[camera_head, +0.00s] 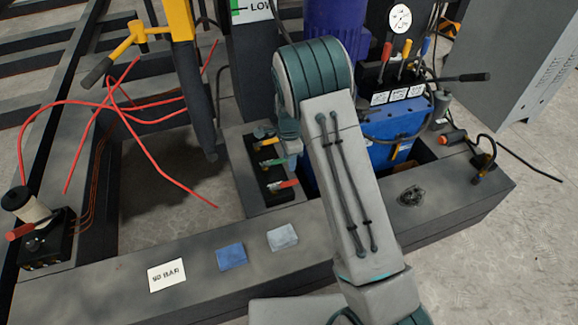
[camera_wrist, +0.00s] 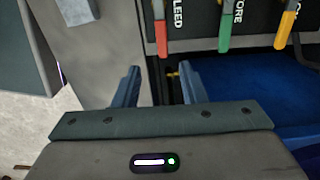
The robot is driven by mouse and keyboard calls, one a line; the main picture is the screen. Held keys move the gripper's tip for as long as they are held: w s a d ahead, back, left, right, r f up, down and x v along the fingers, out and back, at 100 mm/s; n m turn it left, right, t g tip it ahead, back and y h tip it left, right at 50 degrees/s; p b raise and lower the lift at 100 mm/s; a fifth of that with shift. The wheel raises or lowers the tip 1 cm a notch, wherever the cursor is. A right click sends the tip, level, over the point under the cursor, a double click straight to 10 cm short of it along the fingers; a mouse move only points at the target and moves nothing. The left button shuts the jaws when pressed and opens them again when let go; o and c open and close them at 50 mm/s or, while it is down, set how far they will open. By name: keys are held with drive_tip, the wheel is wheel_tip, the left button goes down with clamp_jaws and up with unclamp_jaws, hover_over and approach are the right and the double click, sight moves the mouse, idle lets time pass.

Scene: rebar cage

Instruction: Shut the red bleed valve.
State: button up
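The red bleed valve handle (camera_head: 283,187) is the nearest of three levers on a dark valve block (camera_head: 262,172) left of my arm in the head view. In the wrist view, the red handle (camera_wrist: 161,38) hangs below the word "BLEED", pointing toward my gripper. The green handle (camera_wrist: 226,32) and yellow handle (camera_wrist: 286,28) are to its right. My gripper (camera_wrist: 158,78) is open, with nothing held between its fingers. The red handle lies beyond the fingertips, roughly in line with the gap, apparently not touching.
A blue unit (camera_head: 410,120) with red, yellow and blue levers stands right of my arm. A blue cloth (camera_head: 231,257), a grey cloth (camera_head: 282,237) and a white label (camera_head: 167,275) lie on the front beam. Red cables (camera_head: 150,150) and a yellow-topped post (camera_head: 182,30) are at the left.

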drive_tip(key=shift+r, duration=1.3)
drive_tip(key=s+d+r+n+p, duration=0.2)
drive_tip(key=s+r+p, duration=0.25)
drive_tip(key=r, duration=0.55)
drive_tip(key=s+d+r+n+t+p, duration=0.1)
drive_tip(key=s+d+r+n+p, duration=0.25)
drive_tip(key=r, duration=0.75)
drive_tip(key=s+d+r+n+p, duration=0.15)
drive_tip(key=s+r+p, duration=0.35)
drive_tip(key=r, duration=0.5)
drive_tip(key=s+d+r+n+t+p, duration=0.1)
drive_tip(key=s+d+r+n+p, duration=0.1)
drive_tip(key=s+r+n+p, duration=0.2)
drive_tip(key=s+d+r+n+p, duration=0.2)
drive_tip(key=s+r+p, duration=0.6)
drive_tip(key=s+r, duration=0.4)
drive_tip(key=shift+s+r+n+t, duration=0.25)
drive_tip(key=shift+s+n+t, duration=0.2)
drive_tip(key=shift+n, duration=0.45)
drive_tip(key=shift+a, duration=0.1)
